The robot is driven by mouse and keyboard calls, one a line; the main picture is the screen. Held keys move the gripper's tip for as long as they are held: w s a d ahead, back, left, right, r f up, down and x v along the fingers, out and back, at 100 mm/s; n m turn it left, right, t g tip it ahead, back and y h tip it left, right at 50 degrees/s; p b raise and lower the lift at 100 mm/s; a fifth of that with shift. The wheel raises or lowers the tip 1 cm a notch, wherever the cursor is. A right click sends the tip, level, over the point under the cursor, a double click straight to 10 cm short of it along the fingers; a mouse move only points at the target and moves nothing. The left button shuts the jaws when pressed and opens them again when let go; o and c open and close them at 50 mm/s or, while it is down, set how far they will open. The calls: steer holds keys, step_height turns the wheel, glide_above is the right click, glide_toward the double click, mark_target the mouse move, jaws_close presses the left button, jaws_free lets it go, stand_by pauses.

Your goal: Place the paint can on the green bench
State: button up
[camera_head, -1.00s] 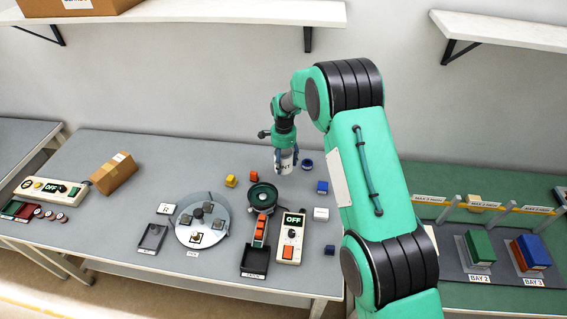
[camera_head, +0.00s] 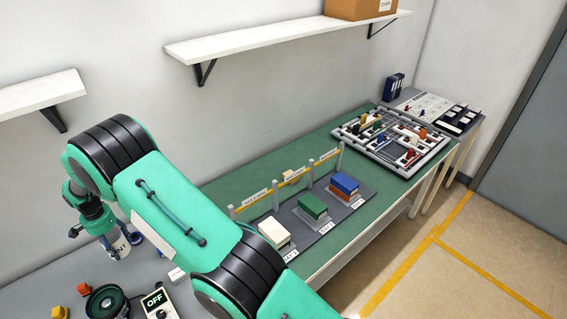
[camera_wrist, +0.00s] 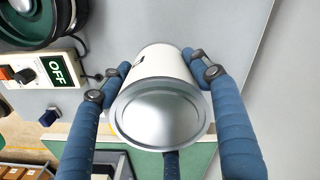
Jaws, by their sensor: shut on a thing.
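The paint can (camera_wrist: 160,110) is white with a silver lid.
The bench holds a bay rack (camera_head: 322,228) with white, green and blue-red blocks under a yellow rail, and a board of coloured pieces (camera_head: 392,140) farther right. Bare green top lies behind the rack. A shelf (camera_head: 290,35) overhangs. A control box (camera_head: 160,303) stands on the grey table.

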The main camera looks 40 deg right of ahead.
steer(key=w+d+m, duration=0.2)
steer(key=d, duration=1.5)
steer(key=w+d+m, duration=0.2)
steer(key=w+d, duration=0.1)
steer(key=d, duration=1.5)
steer(key=s+d+m, duration=0.1)
steer(key=s+d, duration=0.1)
steer(key=d, duration=0.8)
steer(key=s+d+m, duration=0.1)
steer(key=s+d, duration=0.2)
steer(key=d, duration=0.7)
steer(key=s+d+m+p, duration=0.1)
steer(key=s+d, duration=0.2)
steer(key=d, duration=0.8)
steer(key=shift+s+r, duration=0.15)
steer(key=shift+s, duration=0.1)
steer(key=shift+f, duration=3.1)
steer(key=shift+f, duration=1.9)
